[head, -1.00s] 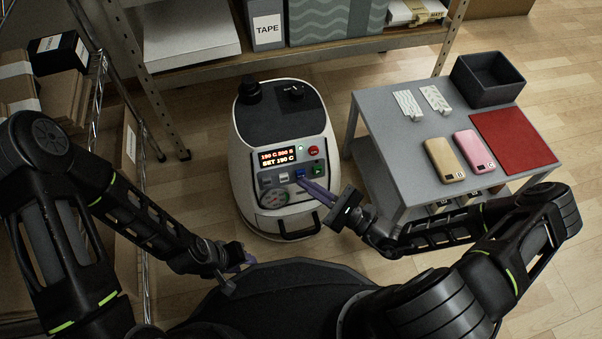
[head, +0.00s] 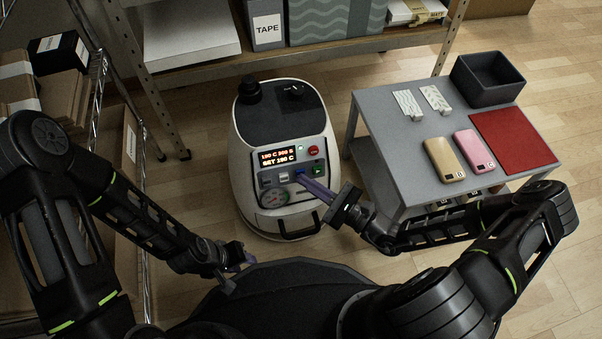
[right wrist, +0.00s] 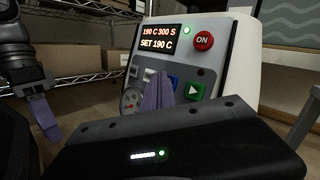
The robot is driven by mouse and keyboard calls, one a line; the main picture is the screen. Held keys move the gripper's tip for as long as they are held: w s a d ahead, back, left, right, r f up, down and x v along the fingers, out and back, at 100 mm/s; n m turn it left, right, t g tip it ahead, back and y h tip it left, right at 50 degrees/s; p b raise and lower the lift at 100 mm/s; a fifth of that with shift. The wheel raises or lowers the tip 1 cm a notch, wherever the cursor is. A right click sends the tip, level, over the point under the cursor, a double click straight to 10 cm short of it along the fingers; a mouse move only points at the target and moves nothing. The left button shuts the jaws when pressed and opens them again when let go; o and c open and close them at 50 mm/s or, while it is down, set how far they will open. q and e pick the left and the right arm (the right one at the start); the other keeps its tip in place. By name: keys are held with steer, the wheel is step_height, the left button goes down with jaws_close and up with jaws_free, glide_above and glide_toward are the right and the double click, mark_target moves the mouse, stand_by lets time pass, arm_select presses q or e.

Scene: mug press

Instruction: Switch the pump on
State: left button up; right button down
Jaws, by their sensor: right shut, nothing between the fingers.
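The pump's switch is not labelled legibly. The white and grey machine (head: 285,150) stands on the floor, its sloped panel facing me. The panel has a lit display (head: 278,157), a red ON button (head: 313,150), a green arrow button (head: 318,169), a pale switch (head: 283,178) and a blue switch, largely covered by my fingers. My right gripper (head: 301,177) is shut and empty, its purple fingertips at the blue switch; contact is unclear. The fingers also show in the right wrist view (right wrist: 160,92). My left gripper (head: 238,270) is open and empty, low and left of the machine.
A round gauge (head: 276,198) and a front handle (head: 298,225) sit below the switches. A grey table (head: 385,140) at right holds two phone-like packs, patterned strips, a red mat (head: 512,140) and a dark bin (head: 487,78). Shelving stands behind and at left.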

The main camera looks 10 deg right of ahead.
steer(key=shift+s+r+p, duration=0.2)
steer(key=shift+s+p, duration=0.45)
steer(key=shift+s, duration=0.2)
